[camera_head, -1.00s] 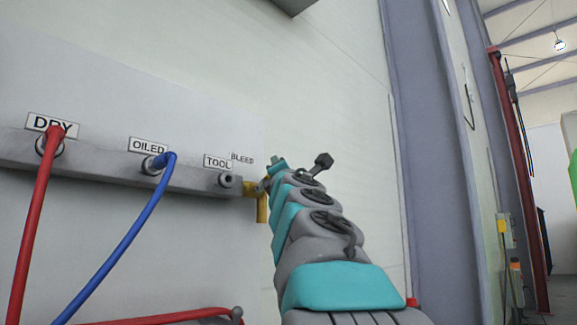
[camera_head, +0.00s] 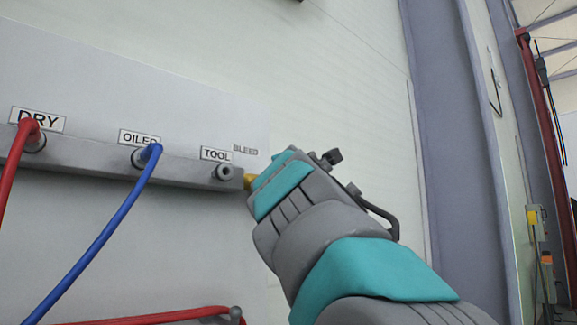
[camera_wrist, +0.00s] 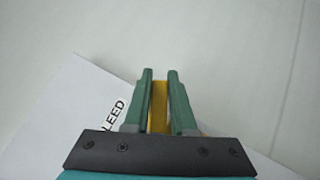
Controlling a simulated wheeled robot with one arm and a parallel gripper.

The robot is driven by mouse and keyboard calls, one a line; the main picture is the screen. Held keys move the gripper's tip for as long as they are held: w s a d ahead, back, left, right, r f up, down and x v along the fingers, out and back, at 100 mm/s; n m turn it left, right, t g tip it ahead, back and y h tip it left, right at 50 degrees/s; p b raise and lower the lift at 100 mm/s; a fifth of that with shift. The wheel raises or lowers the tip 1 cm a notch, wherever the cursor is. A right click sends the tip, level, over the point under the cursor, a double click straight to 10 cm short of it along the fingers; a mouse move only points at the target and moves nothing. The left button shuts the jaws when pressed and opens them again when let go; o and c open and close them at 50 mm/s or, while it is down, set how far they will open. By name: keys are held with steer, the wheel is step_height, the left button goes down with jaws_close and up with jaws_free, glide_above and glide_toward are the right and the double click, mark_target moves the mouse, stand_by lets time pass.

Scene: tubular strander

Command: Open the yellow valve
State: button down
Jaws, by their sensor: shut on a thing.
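The yellow valve (camera_head: 249,182) is at the right end of the grey manifold bar, beneath the BLEED label. In the head view my arm covers most of it, and only a small yellow piece shows. In the wrist view a yellow bar of the valve (camera_wrist: 159,105) stands between the two green fingers of my gripper (camera_wrist: 159,78). The fingers are shut on it, one on each side. The fingertips are hidden behind my arm in the head view. How far the valve is turned cannot be told.
The grey manifold bar (camera_head: 90,168) carries a red hose (camera_head: 14,175) at DRY and a blue hose (camera_head: 105,235) at OILED. The TOOL port (camera_head: 224,172) is bare, close left of the valve. The wall right of my arm is clear up to a purple-grey column (camera_head: 440,130).

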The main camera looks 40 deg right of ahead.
steer(key=shift+d+f+m+g, duration=0.15)
steer(key=shift+f+m+g, duration=0.6)
steer(key=shift+m, duration=0.35)
steer(key=shift+d+f+m+g+y, duration=0.1)
steer(key=shift+f+m+g+y, duration=0.6)
steer(key=shift+f+m+g, duration=0.25)
steer(key=c, duration=0.7)
jaws_free()
steer(key=shift+r, duration=0.1)
steer(key=shift+c, duration=0.2)
steer(key=shift+s, duration=0.1)
steer(key=v, duration=0.7)
steer(key=shift+s+a+b, duration=0.25)
steer(key=shift+s+b, duration=0.05)
steer(key=shift+b, duration=0.15)
